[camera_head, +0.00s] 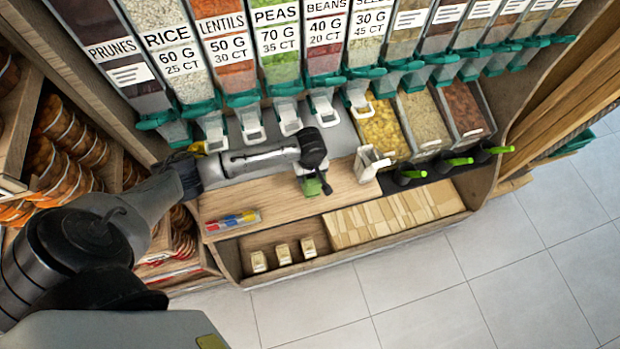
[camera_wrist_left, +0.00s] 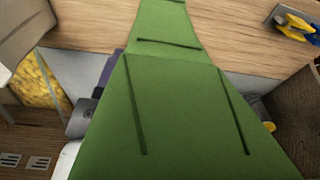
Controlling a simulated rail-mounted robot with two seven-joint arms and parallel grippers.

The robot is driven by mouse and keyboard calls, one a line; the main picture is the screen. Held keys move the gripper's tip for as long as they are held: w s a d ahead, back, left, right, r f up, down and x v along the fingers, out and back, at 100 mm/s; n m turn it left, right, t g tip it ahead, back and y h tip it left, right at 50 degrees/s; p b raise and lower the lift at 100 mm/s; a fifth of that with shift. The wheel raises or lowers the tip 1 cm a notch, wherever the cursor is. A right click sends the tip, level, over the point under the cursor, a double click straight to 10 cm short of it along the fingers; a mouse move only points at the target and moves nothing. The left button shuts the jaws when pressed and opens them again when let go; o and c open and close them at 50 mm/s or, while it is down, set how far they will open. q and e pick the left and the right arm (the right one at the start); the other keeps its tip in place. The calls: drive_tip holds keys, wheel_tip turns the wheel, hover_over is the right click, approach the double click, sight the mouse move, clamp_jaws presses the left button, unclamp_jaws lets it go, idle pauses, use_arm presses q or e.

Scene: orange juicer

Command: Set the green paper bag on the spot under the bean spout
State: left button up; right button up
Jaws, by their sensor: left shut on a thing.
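My left gripper (camera_head: 313,178) is shut on the green paper bag (camera_head: 318,187) over the wooden counter (camera_head: 350,196). The bag shows only as a small green patch beneath the gripper in the head view. In the left wrist view the bag (camera_wrist_left: 170,110) fills the middle, its creased panel widening towards the camera and hiding most of what lies behind. The beans dispenser (camera_head: 326,60) has a white spout (camera_head: 323,108) above and slightly right of the gripper in the picture. The spot under that spout is not clearly visible. My right gripper is not in view.
A small whitish stand (camera_head: 369,164) is right of the gripper, near open bins of dry goods (camera_head: 382,130). A tray of coloured items (camera_head: 232,222) lies at the counter's left. Other white spouts (camera_head: 289,118) hang in a row. Small cream boxes (camera_head: 283,254) stand on the lower shelf.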

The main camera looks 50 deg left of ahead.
use_arm(q)
drive_tip(key=shift+a+f+b, duration=0.1)
drive_tip(key=shift+f+b, duration=0.3)
drive_tip(key=shift+f, duration=1.65)
drive_tip(key=shift+f, duration=0.15)
drive_tip(key=o, duration=1.1)
drive_tip(key=shift+r, duration=0.2)
wheel_tip(320, 180, up, 11)
drive_tip(key=shift+w+f+p, duration=0.1)
drive_tip(key=shift+f+p, duration=0.1)
drive_tip(key=shift+p, duration=0.85)
drive_tip(key=shift+o, duration=0.4)
drive_tip(key=shift+r, duration=0.7)
